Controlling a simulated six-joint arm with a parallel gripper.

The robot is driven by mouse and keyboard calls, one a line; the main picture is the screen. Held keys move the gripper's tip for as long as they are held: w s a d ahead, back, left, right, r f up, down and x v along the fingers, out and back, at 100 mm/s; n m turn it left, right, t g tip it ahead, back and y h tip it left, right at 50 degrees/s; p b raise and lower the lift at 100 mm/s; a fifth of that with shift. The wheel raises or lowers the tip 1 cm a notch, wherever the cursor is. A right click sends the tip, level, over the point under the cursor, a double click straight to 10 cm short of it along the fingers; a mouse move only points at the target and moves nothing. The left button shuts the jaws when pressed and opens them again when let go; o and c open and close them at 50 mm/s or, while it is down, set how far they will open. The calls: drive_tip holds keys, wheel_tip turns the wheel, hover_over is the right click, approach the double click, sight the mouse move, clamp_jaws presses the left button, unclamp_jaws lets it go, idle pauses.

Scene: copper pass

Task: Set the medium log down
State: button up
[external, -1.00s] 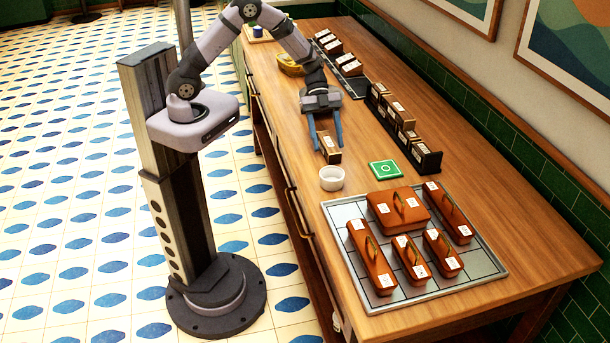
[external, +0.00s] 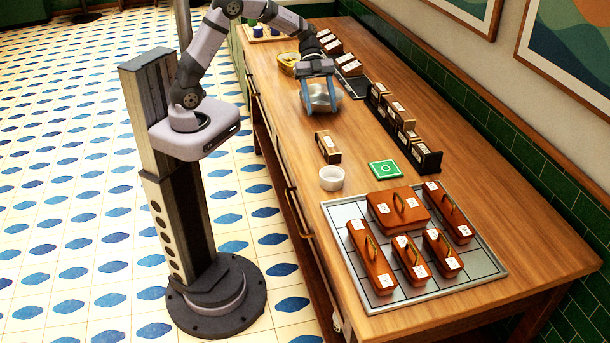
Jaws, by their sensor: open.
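A dark log with a tan top and a white label (external: 328,147), which I take to be the medium log, rests on the wooden table, left of the green square. Nothing holds it. My gripper (external: 322,109) is open, farther back along the table and apart from this log. A silvery rounded object (external: 321,96) shows between and behind its fingers. I cannot tell whether the fingers touch that object.
A black rack (external: 428,160) of similar logs stands to the right, with another dark holder (external: 352,67) behind. A white bowl (external: 332,178) and green square (external: 385,169) sit in front. A tiled tray (external: 345,212) bears several brown lidded boxes. A yellow bowl (external: 288,63) is behind.

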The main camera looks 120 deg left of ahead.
drive_tip(key=shift+s+a+r, duration=0.1)
drive_tip(key=shift+a+r, duration=0.05)
drive_tip(key=shift+r, duration=0.05)
drive_tip(key=d+f+n+g, duration=0.1)
drive_tip(key=d, duration=0.3)
drive_tip(key=s+d+f+n+g, duration=0.1)
drive_tip(key=d+g, duration=0.1)
drive_tip(key=d, duration=0.3)
drive_tip(key=d+f+n+g+y, duration=0.1)
drive_tip(key=d+f, duration=0.1)
drive_tip(key=d, duration=0.3)
drive_tip(key=shift+s+d+f+n+g, duration=0.1)
drive_tip(key=shift+s+d+n+g, duration=0.05)
drive_tip(key=shift+s+n+g, duration=0.2)
drive_tip(key=s+d+f+n+g+y, duration=0.1)
drive_tip(key=s+d+f+n+y, duration=0.4)
drive_tip(key=s+d, duration=0.4)
drive_tip(key=shift+s+d, duration=0.25)
drive_tip(key=shift+d, duration=1.1)
drive_tip(key=shift+g, duration=0.25)
